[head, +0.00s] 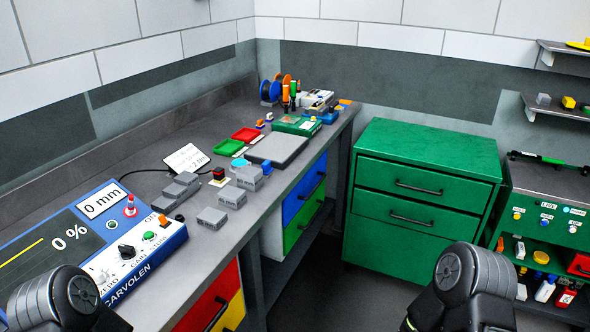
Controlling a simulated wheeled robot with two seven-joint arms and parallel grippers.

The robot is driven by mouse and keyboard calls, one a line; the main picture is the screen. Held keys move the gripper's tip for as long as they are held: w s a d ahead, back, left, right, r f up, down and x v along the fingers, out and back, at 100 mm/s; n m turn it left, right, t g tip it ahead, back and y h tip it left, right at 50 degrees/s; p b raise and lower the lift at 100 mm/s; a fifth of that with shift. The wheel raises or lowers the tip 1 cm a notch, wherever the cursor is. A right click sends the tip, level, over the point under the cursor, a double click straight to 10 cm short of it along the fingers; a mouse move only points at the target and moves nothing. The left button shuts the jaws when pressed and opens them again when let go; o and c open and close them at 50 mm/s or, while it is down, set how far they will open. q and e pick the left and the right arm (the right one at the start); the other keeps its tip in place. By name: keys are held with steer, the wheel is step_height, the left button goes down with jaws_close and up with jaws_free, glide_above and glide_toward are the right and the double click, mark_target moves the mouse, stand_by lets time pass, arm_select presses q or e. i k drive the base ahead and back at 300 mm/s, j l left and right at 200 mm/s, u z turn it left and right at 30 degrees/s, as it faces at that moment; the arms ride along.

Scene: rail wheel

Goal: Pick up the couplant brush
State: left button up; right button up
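I cannot make out a couplant brush for certain in the head view. Small tools stand upright in a cluster at the far end of the grey workbench (190,255), too small to tell apart. My left and right arms show only as black rounded links at the bottom left and bottom right. Neither gripper's fingers are in view.
A blue instrument panel (150,262) sits at the bench's near end, with several grey blocks (212,217) beyond it. Green (229,147) and red trays (246,134) and a grey plate (276,149) lie farther back. A green drawer cabinet (420,195) and a shelved cart (545,185) stand right.

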mark_target(267, 170)
steer(key=i+l, duration=0.7)
steer(key=l, duration=0.2)
steer(key=i+l+u, duration=0.1)
steer(key=i+l, duration=0.65)
steer(key=l, duration=0.2)
steer(key=i+l, duration=0.3)
steer(key=l, duration=0.15)
